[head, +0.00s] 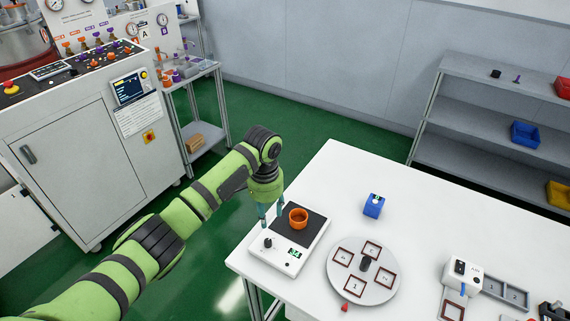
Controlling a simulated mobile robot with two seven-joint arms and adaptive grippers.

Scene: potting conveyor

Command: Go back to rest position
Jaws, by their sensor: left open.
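My left arm comes in from the lower left, and its green wrist bends downward over the table's left edge. My left gripper (271,217) points down with its two teal fingers apart, beside the left edge of the scale. An orange cup (298,222) stands upright on the dark plate of the white scale (284,257), just right of the fingers. I see nothing between the fingers; whether the fingertips touch the scale is unclear. My right gripper is not in view.
On the white table (463,226) are a blue box (374,206), a round turntable (349,298) with marked squares, and a white device (461,275) beside a grey tray (508,292). A control cabinet (75,175) stands left and grey shelves (480,115) stand back right. The table's back middle is clear.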

